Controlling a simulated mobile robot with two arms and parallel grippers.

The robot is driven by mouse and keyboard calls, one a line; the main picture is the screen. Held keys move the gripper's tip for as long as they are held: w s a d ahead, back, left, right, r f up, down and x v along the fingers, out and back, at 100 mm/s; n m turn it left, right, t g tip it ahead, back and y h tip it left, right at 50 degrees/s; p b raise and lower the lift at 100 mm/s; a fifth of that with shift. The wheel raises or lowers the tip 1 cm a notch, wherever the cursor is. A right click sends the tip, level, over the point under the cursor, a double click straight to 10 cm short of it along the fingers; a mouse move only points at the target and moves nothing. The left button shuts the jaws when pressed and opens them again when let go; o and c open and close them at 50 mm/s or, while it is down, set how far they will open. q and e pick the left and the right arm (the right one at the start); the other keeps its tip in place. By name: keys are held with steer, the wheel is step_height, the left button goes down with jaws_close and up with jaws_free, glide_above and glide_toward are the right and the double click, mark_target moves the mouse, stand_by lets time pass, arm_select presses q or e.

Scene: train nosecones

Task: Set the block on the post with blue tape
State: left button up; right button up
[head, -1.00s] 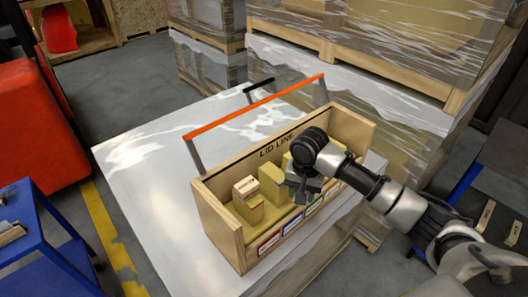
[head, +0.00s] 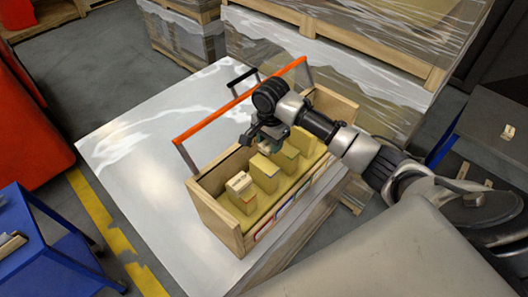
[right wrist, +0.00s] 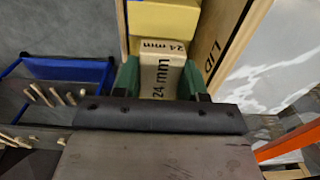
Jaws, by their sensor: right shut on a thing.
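My right gripper (head: 263,138) is shut on a pale block marked "24 mm" (right wrist: 163,75), which shows between green fingers in the right wrist view. In the head view the gripper hangs over the middle of an open wooden box, and the held block is mostly hidden. Several yellow posts stand in a row in the box. The nearest post (head: 246,203) has a pale block (head: 239,182) on top. Further posts (head: 264,174) (head: 288,156) (head: 303,140) stand behind it. I cannot make out blue tape on any post. My left gripper is not in view.
The wooden box (head: 219,223) has coloured labels on its front and stands on a wrapped pallet load (head: 130,165). An orange bar (head: 240,100) runs along its back side. A blue cart (head: 50,245) stands at the left. The pallet top left of the box is clear.

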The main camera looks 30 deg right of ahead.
mark_target(264, 164)
steer(key=shift+s+a+f, duration=0.1)
steer(key=shift+a+f, duration=0.2)
steer(key=shift+a, duration=0.25)
steer(key=shift+s+a+f, duration=0.1)
steer(key=shift+a+f, duration=0.2)
steer(key=shift+a, duration=0.2)
steer(key=shift+s+a+f+p, duration=0.1)
steer(key=shift+f+p, duration=0.2)
steer(key=shift+p, duration=0.05)
step_height(264, 164, down, 3)
steer(key=shift+f+p, duration=0.1)
steer(key=shift+p, duration=0.55)
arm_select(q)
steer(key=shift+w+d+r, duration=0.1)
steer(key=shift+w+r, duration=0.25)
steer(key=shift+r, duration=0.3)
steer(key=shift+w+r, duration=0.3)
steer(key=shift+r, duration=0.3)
arm_select(e)
steer(key=shift+f, duration=0.3)
steer(key=shift+f, duration=0.1)
steer(key=o, duration=0.9)
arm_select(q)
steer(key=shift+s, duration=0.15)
